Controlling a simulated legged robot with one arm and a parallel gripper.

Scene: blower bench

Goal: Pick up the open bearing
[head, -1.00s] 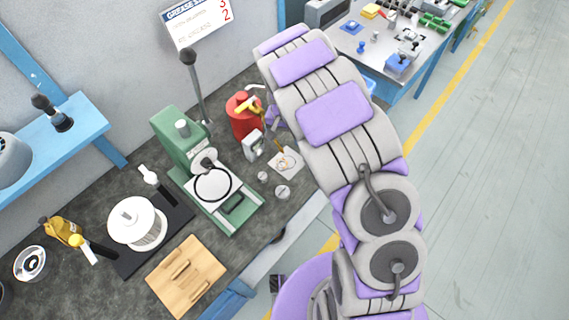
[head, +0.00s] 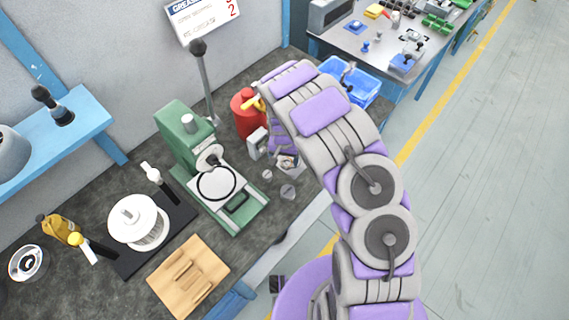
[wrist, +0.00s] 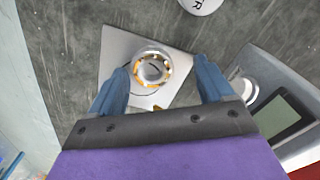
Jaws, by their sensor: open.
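The open bearing (wrist: 152,68) is a pale metal ring with orange-yellow parts around it. It lies on a light square plate (wrist: 118,45) on the dark bench top in the wrist view. My gripper (wrist: 161,66) is open, with one blue finger to the left of the bearing and one to the right. Gaps show between the fingers and the ring. In the head view the plate (head: 288,162) shows just below the end of my arm, which hides most of the gripper and the bearing.
A grey device with a dark green screen (wrist: 279,117) stands close to the right finger. A white lettered disc (wrist: 200,3) lies beyond the plate. In the head view, a green press (head: 178,125), a red can (head: 246,122) and small round discs (head: 288,191) are nearby.

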